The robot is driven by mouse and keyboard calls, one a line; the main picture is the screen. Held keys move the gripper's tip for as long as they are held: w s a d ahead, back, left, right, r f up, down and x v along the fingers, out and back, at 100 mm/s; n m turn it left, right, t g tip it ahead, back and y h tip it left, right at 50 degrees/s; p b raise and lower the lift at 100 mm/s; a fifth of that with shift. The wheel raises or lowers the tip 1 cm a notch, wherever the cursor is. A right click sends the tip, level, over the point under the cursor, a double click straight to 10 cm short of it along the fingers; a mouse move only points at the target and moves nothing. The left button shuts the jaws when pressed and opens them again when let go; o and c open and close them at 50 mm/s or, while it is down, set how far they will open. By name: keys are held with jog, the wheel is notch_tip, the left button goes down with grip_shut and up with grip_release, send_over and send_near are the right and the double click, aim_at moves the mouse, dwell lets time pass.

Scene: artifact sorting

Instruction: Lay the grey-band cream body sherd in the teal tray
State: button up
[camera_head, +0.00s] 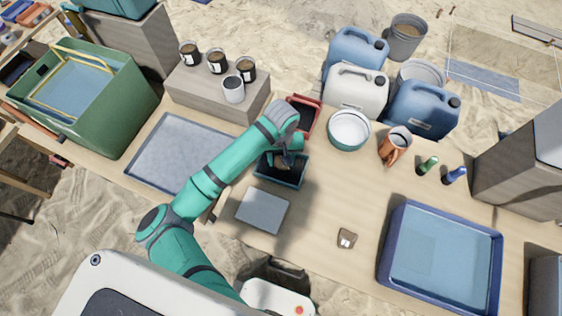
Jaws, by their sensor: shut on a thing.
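The teal tray (279,182) is a small dark-lined box near the middle of the table. My gripper (284,161) is over the tray, pointing down, and is shut on a small brownish sherd (279,164). The sherd is at or just above the tray's opening; I cannot tell whether it touches the floor of the tray. My gripper and arm partly hide it, and its band and colour are too small to make out. Another sherd, brown with a pale patch (347,239), lies on the bare table to the right of the tray, apart from my gripper.
A red tray (316,107) stands just behind the teal one, and a grey flat slab (263,210) lies in front. A large blue basin (386,258) is front right. The table centre right is clear.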

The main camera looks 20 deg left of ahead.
jog(key=shift+f, duration=1.1)
jog(key=o, duration=1)
jog(key=shift+f, duration=0.1)
jog(key=shift+o, duration=0.2)
